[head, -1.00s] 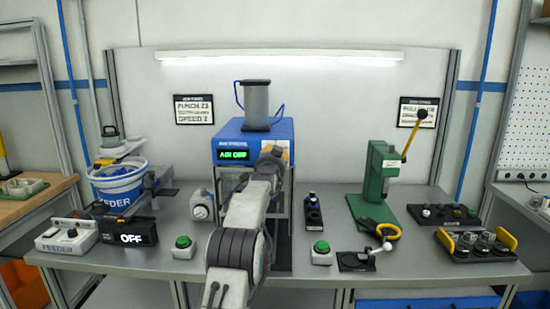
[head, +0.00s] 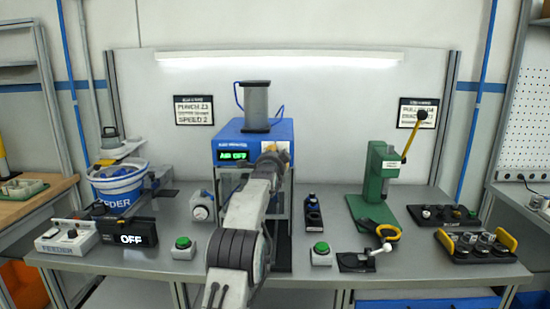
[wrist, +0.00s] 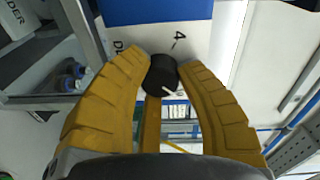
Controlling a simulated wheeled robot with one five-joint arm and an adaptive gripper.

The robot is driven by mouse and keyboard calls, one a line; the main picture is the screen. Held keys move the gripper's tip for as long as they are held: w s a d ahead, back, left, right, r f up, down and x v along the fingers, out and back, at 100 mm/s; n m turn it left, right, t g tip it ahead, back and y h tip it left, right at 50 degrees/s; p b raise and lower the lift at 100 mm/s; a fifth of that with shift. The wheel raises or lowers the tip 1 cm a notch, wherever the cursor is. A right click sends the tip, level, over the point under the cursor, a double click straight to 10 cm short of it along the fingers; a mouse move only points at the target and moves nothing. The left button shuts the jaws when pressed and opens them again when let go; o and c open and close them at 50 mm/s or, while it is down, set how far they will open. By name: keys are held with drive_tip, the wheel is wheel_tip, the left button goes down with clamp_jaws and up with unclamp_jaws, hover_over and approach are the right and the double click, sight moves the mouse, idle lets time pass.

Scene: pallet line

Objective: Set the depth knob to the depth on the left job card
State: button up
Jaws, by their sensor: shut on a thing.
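The depth knob (wrist: 160,77) is a black round knob on a white plate below a blue housing. In the wrist view the yellow fingers of my gripper (wrist: 162,72) are shut on it from both sides. Its white pointer line shows toward the lower right of the picture. A printed 4 with a tick stands above the knob; other scale marks are hidden by the fingers. In the head view my gripper (head: 270,150) is at the front of the blue press (head: 228,132). The left job card (head: 194,110) hangs on the back panel; its text is blurred, with a last line like "SPEED 2".
The press display (head: 232,155) reads AIR OFF. A dial gauge (head: 201,212) and a green button (head: 183,243) stand left of my arm. A green lever press (head: 378,180) is farther right.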

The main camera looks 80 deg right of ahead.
drive_tip(key=shift+r, duration=0.35)
drive_tip(key=o, duration=0.8)
drive_tip(key=shift+c, duration=0.2)
drive_tip(key=shift+o, duration=0.7)
drive_tip(key=shift+f, duration=0.2)
drive_tip(key=shift+a, duration=0.1)
drive_tip(key=a, duration=1.1)
drive_tip(key=shift+a+r, duration=0.25)
drive_tip(key=shift+a, duration=0.1)
